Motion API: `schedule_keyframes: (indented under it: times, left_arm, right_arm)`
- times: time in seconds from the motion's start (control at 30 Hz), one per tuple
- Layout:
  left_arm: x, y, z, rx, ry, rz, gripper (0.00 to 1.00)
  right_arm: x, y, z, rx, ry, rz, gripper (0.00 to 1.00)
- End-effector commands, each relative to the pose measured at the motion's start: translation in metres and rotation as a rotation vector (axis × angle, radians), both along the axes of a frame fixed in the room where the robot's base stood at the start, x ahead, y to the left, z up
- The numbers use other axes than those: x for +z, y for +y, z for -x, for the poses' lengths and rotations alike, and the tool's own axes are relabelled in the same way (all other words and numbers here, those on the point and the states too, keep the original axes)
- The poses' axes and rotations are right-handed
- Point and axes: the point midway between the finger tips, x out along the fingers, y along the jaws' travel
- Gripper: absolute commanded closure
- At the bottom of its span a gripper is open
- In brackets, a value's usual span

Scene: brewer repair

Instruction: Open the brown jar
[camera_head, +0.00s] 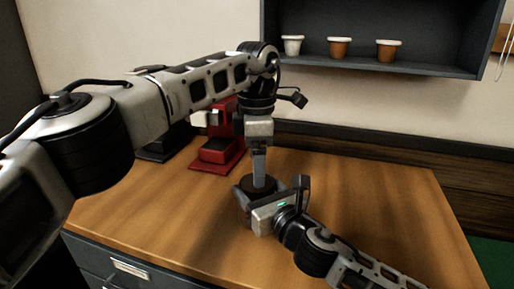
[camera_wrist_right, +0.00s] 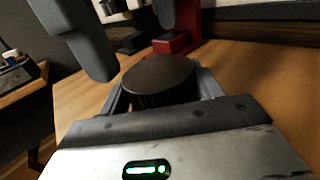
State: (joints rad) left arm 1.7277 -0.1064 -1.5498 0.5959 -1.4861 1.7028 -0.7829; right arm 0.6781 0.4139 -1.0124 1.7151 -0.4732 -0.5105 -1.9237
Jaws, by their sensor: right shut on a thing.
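The brown jar stands on the wooden counter with its dark round lid (camera_head: 259,186) upward. In the right wrist view the lid (camera_wrist_right: 158,72) fills the space between my right fingers. My right gripper (camera_head: 258,195) is shut on the jar's body from the front right. Most of the body is hidden by it. My left gripper (camera_head: 259,164) points straight down just above the lid. I cannot tell whether it touches the lid or how far its fingers are apart. One dark left finger (camera_wrist_right: 86,38) shows large in the right wrist view, beside and above the lid.
A red machine (camera_head: 217,152) stands behind and left of the jar, with a dark one (camera_head: 165,143) beside it. A wall shelf (camera_head: 380,67) holds one white cup (camera_head: 292,46) and two brown cups (camera_head: 339,48). The wooden counter (camera_head: 390,190) is clear on the right.

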Motion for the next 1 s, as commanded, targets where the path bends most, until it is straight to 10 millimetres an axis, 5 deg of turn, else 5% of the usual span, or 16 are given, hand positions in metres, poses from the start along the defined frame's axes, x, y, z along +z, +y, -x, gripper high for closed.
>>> schedule_keyframes:
  times: [0.3,0.63,0.8,1.0]
  left_arm:
    - [-0.038,0.000,0.000,0.001,0.000,0.000,0.16]
    - [-0.042,0.000,0.000,0.001,-0.001,0.000,0.16]
    - [-0.042,0.000,0.000,0.001,-0.001,0.000,0.61]
    - [-0.041,0.000,0.000,0.069,-0.002,0.001,0.60]
  right_arm:
    - [0.000,0.000,0.000,-0.001,0.001,0.000,0.99]
    - [-0.001,0.000,0.000,-0.001,0.002,0.000,0.99]
    - [-0.001,0.000,0.000,-0.001,0.002,0.000,0.99]
    - [-0.001,0.000,0.000,-0.001,0.002,0.001,0.99]
